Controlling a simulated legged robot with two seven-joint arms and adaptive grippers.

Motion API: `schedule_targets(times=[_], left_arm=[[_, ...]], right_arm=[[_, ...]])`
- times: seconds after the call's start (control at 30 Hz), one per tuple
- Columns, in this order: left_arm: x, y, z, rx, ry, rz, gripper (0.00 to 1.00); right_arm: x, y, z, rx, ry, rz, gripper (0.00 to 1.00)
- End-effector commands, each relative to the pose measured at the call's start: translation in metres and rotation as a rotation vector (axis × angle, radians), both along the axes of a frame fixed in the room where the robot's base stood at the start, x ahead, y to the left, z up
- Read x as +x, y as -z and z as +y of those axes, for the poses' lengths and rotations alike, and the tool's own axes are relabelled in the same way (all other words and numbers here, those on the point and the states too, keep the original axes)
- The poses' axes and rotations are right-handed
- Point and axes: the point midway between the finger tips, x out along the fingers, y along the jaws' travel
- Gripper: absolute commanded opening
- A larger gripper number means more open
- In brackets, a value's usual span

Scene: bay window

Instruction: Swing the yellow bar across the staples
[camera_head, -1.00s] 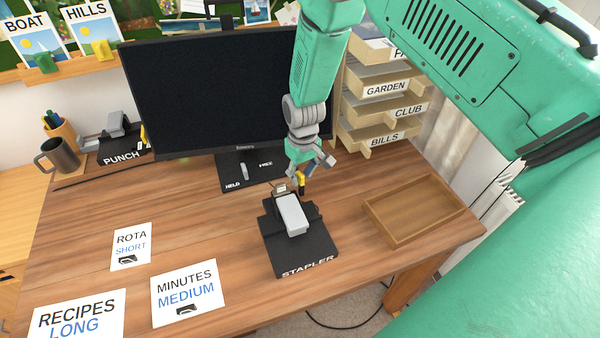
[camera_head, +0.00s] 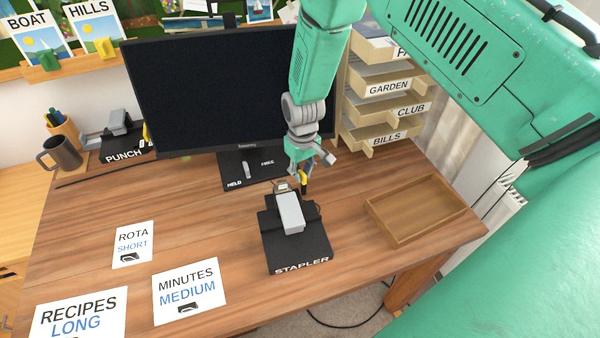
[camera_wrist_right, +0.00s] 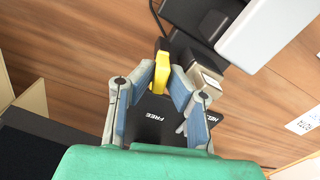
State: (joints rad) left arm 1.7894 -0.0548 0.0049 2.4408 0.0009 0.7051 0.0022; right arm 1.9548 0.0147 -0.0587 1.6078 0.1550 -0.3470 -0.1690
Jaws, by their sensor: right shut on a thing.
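The black stapler (camera_head: 299,255) with a pale grey top arm (camera_head: 290,212) stands on the desk, its lettered end facing me. The yellow bar (camera_head: 304,184) is upright behind it, at its far right corner. My right gripper (camera_head: 304,172) reaches down over the bar from behind. In the right wrist view, my right gripper (camera_wrist_right: 163,88) is shut on the yellow bar (camera_wrist_right: 161,75), which sits between the two blue-grey fingers. A small metal-topped block (camera_wrist_right: 207,78) is close beside the right finger. I cannot make out the staples. My left gripper is not in view.
The monitor (camera_head: 225,95) stands behind the gripper, its base (camera_head: 235,170) marked HELD and FREE. A wooden tray (camera_head: 415,210) is right of the stapler, below letter shelves (camera_head: 385,110). Paper cards (camera_head: 189,290) lie front left.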

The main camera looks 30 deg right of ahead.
Motion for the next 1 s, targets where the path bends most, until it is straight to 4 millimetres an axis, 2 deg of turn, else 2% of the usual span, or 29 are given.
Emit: schedule_targets(times=[0.37,1.0], left_arm=[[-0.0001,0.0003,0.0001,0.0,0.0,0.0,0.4],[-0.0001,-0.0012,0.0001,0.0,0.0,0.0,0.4]], right_arm=[[-0.0019,0.0022,0.0004,-0.003,-0.174,0.003,0.0],[-0.0048,0.0031,0.0057,0.0,-0.776,0.005,0.0]])
